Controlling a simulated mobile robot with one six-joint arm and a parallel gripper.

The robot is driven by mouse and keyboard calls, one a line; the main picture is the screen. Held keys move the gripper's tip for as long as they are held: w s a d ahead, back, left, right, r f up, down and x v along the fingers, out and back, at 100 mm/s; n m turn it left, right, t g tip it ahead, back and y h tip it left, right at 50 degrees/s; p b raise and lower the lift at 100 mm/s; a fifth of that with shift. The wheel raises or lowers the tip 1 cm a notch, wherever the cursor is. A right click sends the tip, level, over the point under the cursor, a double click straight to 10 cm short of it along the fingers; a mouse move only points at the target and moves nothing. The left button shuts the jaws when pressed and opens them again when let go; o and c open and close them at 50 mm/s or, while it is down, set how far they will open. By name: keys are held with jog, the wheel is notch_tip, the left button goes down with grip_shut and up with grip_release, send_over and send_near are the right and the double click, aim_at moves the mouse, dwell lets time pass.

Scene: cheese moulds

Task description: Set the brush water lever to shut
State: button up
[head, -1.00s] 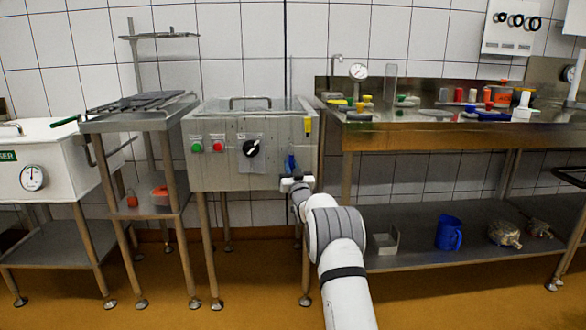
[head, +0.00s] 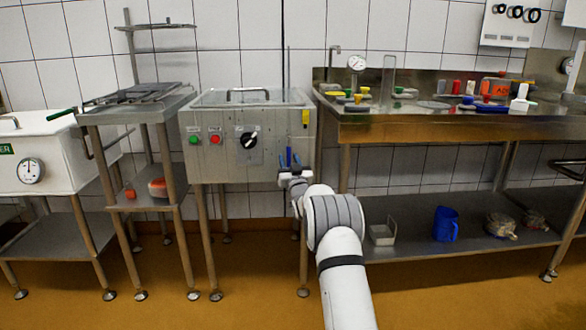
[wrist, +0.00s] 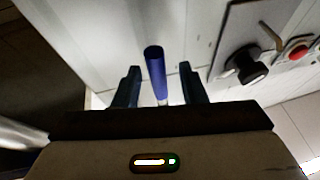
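The brush water lever, a blue rod (head: 289,156), is at the lower right of the front of the steel washing cabinet (head: 218,160). It points roughly upward in the head view. In the wrist view the lever (wrist: 155,72) stands between the two dark fingers of my gripper (wrist: 158,85). A gap shows on each side of it, so the fingers are open around it and do not appear to touch it. My gripper (head: 290,168) is close to the cabinet front in the head view. The lever's base is mostly hidden behind my gripper.
The cabinet front also carries a black rotary knob (head: 249,140), a red button (head: 215,139) and a green button (head: 194,140). A steel bench (head: 440,128) stands close on the right, a steel rack (head: 127,115) on the left. Open floor lies in front.

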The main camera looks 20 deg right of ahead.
jog(key=p+v, duration=0.1)
jog(key=v, duration=0.5)
jog(key=shift+s, duration=0.25)
jog(key=shift+p, duration=0.3)
jog(key=s+a+r+g+p, duration=0.45)
jog(key=s+r+p, duration=0.25)
jog(key=r+p, duration=0.3)
jog(key=s+a+r+g+p, duration=0.3)
jog(key=s+r+g+p, duration=0.2)
jog(key=s+r+p, duration=0.5)
jog(key=s+a+r+g+p, duration=0.2)
jog(key=s+r+g+p, duration=0.1)
jog(key=s, duration=0.9)
jog(key=s+a+r+g+p, duration=0.3)
jog(key=s+p, duration=0.4)
jog(key=s, duration=0.6)
jog(key=s+a+r+g+p, duration=0.2)
jog(key=s+r+g+p, duration=0.2)
jog(key=s, duration=0.8)
notch_tip(320, 180, up, 2)
jog(key=shift+s+a+r+n+y+p, duration=0.1)
jog(key=shift+s+a+n+y+p, duration=0.2)
jog(key=shift+p, duration=0.55)
jog(key=shift+w+d+g, duration=0.1)
jog(key=shift+w+g, duration=0.05)
jog(key=shift+g, duration=0.1)
jog(key=shift+c, duration=0.5)
